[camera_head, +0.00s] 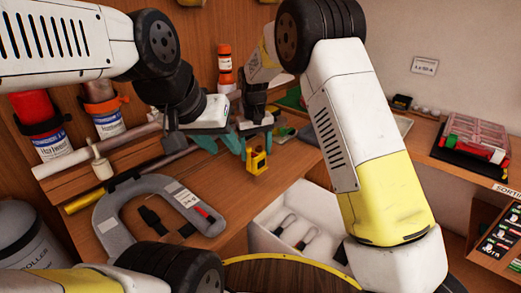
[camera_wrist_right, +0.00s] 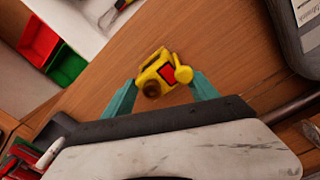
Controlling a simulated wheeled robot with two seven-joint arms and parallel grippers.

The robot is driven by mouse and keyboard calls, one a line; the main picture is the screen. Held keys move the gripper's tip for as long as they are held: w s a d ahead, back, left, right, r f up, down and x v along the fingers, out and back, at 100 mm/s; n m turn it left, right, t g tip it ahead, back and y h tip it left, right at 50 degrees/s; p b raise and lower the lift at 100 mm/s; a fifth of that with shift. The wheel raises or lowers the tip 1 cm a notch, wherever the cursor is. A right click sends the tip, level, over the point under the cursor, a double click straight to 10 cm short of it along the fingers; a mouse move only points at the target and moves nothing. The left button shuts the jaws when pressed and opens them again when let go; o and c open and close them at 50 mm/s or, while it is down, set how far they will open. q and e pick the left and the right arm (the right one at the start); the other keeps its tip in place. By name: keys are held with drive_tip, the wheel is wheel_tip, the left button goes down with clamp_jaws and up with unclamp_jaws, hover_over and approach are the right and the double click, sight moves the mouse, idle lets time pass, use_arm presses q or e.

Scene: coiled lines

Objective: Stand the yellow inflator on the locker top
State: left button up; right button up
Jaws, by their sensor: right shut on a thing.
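The yellow inflator (camera_head: 257,162) is a small yellow body with a dark round end and a red patch. In the right wrist view the inflator (camera_wrist_right: 158,73) sits between the teal fingertips of my right gripper (camera_wrist_right: 160,94), which is shut on it. In the head view my right gripper (camera_head: 254,138) holds it over the wooden surface (camera_head: 225,185); I cannot tell whether it touches the wood. My left gripper (camera_head: 210,142) is close beside the right one, and its fingers partly overlap the other's in view. I cannot tell which surface is the locker top.
A grey horseshoe-shaped case (camera_head: 110,215) lies at left on the wood. A white open bin (camera_head: 265,235) with clips is in front. Bare wood surrounds the inflator. A shelf (camera_head: 440,145) stands at right.

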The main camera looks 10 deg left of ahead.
sight(254, 151)
drive_tip(key=shift+w+a+f, duration=0.1)
drive_tip(key=shift+w+a, duration=0.2)
drive_tip(key=shift+w, duration=0.2)
drive_tip(key=shift+f, duration=1.7)
drive_tip(key=o, duration=1.6)
drive_tip(key=shift+f, duration=0.15)
drive_tip(key=shift+c, duration=0.2)
